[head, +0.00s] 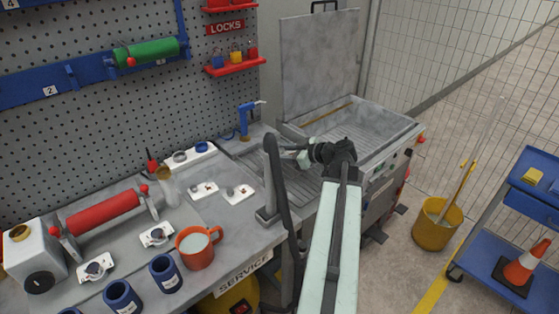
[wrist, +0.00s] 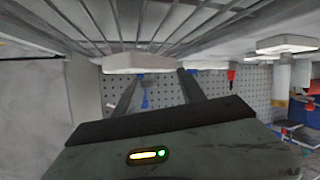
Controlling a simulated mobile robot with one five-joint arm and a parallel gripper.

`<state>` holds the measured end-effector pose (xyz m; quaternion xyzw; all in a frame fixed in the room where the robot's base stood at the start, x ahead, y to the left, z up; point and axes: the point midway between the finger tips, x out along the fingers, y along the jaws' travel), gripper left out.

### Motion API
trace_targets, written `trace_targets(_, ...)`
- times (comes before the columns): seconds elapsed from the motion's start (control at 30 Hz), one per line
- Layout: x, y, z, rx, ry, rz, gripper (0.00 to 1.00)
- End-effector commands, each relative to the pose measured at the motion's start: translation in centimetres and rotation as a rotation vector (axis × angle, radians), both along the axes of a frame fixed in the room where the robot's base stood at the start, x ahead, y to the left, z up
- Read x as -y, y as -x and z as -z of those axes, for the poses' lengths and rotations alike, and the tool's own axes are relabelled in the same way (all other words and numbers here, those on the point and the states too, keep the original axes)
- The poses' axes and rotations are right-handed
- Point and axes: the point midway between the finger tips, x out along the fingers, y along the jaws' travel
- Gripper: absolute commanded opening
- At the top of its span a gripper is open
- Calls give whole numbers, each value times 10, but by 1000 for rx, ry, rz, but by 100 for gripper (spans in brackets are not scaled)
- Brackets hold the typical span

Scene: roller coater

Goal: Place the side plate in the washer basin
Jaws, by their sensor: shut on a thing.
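My gripper (head: 288,150) reaches out to the left over the slatted drain area, short of the washer basin. In the wrist view its two dark fingers (wrist: 158,76) stand apart, with a pale, thick-edged plate (wrist: 140,62) at their tips. I take this to be the side plate, held in the shut jaws. In the head view the held plate is small and hard to tell from my gripper. The washer basin (head: 395,122) stands to the right of my gripper, its grey lid (head: 318,60) raised. Its slatted floor shows.
A dark upright bar (head: 274,175) stands close left of my gripper. A blue tap (head: 245,120) is behind. White plates with knobs (head: 238,194), an orange mug (head: 198,250) and blue cups (head: 165,274) occupy the bench. A yellow bucket (head: 435,228) stands on the floor.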

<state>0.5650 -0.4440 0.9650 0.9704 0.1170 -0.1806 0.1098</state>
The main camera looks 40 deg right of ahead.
Motion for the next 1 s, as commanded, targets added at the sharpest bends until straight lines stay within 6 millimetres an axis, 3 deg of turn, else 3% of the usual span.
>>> trace_targets(0.03, 1, 1, 17, 0, 0, 2, 1)
trace_targets(0.13, 2, 2, 31, 1, 0, 3, 1)
trace_targets(0.47, -1, -1, 30, 1, 0, -2, 1)
trace_targets(0.5, -1, -1, 29, 0, 0, -2, 56)
trace_targets(0.57, -1, 0, 29, 0, 0, -1, 70)
trace_targets(0.9, 1, 1, 25, 0, 0, 2, 70)
trace_targets(1.0, 4, 14, 19, 0, -1, 6, 70)
